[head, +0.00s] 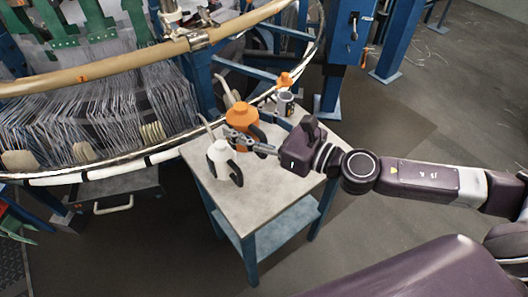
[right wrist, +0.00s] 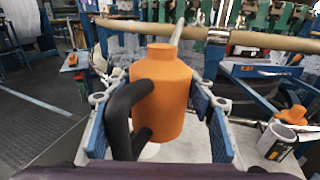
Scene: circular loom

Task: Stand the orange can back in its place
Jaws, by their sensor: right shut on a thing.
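The orange can (head: 243,115), with a black handle and a thin spout, is upright over the far part of the small table (head: 262,200). My right gripper (head: 236,138) is shut on it. In the right wrist view the orange can (right wrist: 165,95) sits between the two blue-padded fingers, with its black handle toward me at the left. I cannot tell whether its base touches the table. My left gripper is not in view.
A white can (head: 219,152) with a black handle stands on the table just left of my right gripper. A grey-and-white tin (head: 285,104) and a smaller orange item (head: 285,80) are behind to the right. The loom's ring (head: 110,62) borders the table. The table's front is clear.

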